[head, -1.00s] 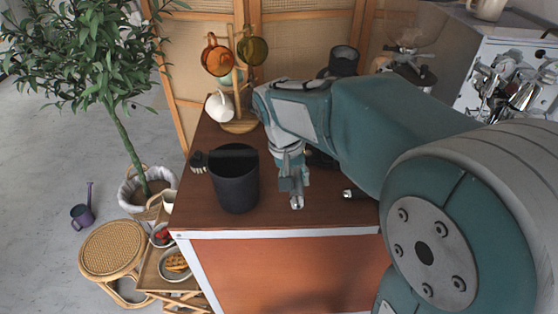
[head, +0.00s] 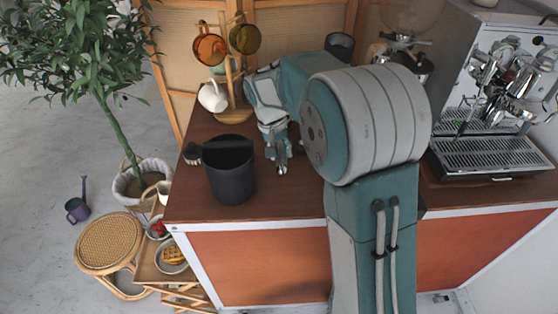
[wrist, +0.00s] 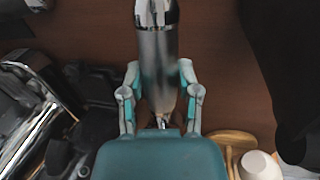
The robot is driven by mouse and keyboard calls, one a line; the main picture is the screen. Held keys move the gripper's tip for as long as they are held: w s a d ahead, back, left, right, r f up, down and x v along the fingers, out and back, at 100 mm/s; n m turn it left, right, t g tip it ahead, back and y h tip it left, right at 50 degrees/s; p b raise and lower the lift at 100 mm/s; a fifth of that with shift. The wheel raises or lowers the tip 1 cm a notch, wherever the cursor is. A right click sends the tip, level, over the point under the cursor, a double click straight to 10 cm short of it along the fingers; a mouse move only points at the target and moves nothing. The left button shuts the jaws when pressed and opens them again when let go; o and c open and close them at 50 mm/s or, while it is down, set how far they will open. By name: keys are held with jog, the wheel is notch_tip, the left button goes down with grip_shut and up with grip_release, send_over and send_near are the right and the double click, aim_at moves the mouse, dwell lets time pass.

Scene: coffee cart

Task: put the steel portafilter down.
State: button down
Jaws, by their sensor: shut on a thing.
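My gripper (head: 279,150) is over the brown counter (head: 290,206), just right of the black bin in the head view. In the wrist view its two fingers (wrist: 158,90) are closed around a steel cylinder, part of the steel portafilter (wrist: 158,58). A dark band and a shiny end show at the top of that view. In the head view only a small shiny end of the portafilter (head: 283,170) shows, low and close to the wood. I cannot tell whether it touches the counter. The rest of it is hidden by the gripper.
The black bin (head: 230,182) stands close left, with a small brush (head: 192,153) beyond it. The mug tree (head: 233,113) with a white mug (head: 212,97) stands behind. A chrome object (wrist: 30,110) lies left in the wrist view. The espresso machine (head: 490,155) is at right.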

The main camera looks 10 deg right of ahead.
jog(key=w+f, duration=0.2)
jog(key=shift+w+d+f, duration=0.1)
jog(key=shift+w+f, duration=0.1)
jog(key=shift+f, duration=1.65)
jog(key=shift+c, duration=1.6)
grip_release()
jog(key=shift+f, duration=0.1)
notch_tip(320, 180, up, 12)
jog(key=a, duration=0.2)
jog(key=s+d+r+n+t+y, duration=0.1)
jog(key=s+r, duration=0.3)
jog(key=s, duration=0.3)
jog(key=s+d+r+t, duration=0.1)
jog(key=s+r+t, duration=0.1)
jog(key=s+r, duration=0.35)
jog(key=s+f+n+t+y, duration=0.1)
jog(key=s+f+t, duration=0.2)
jog(key=s, duration=1.3)
jog(key=shift+d+f+n, duration=0.15)
jog(key=shift+f+n, duration=0.15)
jog(key=shift+f, duration=0.25)
